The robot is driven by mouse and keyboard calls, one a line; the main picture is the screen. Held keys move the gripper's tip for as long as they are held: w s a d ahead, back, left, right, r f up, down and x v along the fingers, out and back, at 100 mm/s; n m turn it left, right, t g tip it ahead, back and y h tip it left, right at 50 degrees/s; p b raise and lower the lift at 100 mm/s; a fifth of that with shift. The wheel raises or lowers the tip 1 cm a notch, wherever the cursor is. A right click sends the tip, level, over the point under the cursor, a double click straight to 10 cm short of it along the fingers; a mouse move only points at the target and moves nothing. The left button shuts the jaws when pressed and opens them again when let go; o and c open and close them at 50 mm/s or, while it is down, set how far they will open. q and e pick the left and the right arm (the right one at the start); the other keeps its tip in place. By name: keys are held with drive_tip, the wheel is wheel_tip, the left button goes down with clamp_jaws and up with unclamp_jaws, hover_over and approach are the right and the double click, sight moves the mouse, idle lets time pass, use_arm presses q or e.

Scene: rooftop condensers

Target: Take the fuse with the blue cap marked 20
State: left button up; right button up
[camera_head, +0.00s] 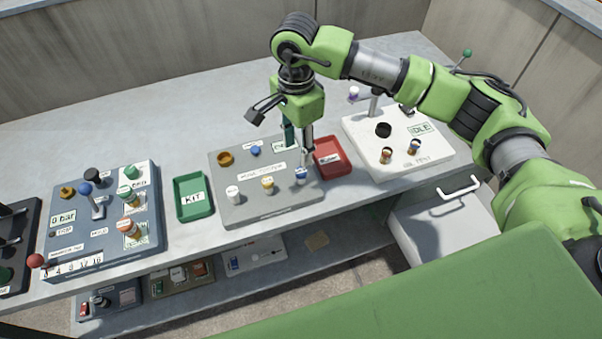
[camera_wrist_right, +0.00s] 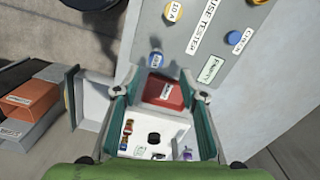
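The fuse with the blue cap (camera_head: 301,177) stands upright at the front right of the grey fuse tester (camera_head: 245,209); its marking is too small to read. My right gripper (camera_head: 298,150) points down over the tester's right side, just behind and above this fuse. Its fingers are spread apart in the right wrist view (camera_wrist_right: 159,82), with nothing held between them. Whether a finger touches the fuse is unclear. A yellow-capped fuse (camera_head: 267,184) and a white-capped one (camera_head: 232,192) stand left of it. My left gripper is out of view.
A red tray (camera_head: 333,158) stands close right of the tester, and a green KIT tray (camera_head: 193,198) stands left. A white panel (camera_head: 425,158) with a black knob is farther right. A blue-grey valve panel (camera_head: 110,255) is at left. The bench behind the tester is clear.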

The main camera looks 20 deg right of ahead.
sight(301, 170)
wheel_tip(301, 170, down, 4)
drive_tip(key=shift+r+p, duration=0.2)
drive_tip(key=shift+p, duration=0.2)
drive_tip(key=shift+s+f+p, duration=0.15)
drive_tip(key=shift+f+p, duration=0.25)
drive_tip(key=shift+f, duration=0.05)
drive_tip(key=f, duration=0.1)
drive_tip(key=f+p, duration=0.2)
drive_tip(key=shift+s+d+f, duration=0.2)
drive_tip(key=shift+d+f, duration=0.1)
drive_tip(key=shift+f, duration=0.55)
clamp_jaws()
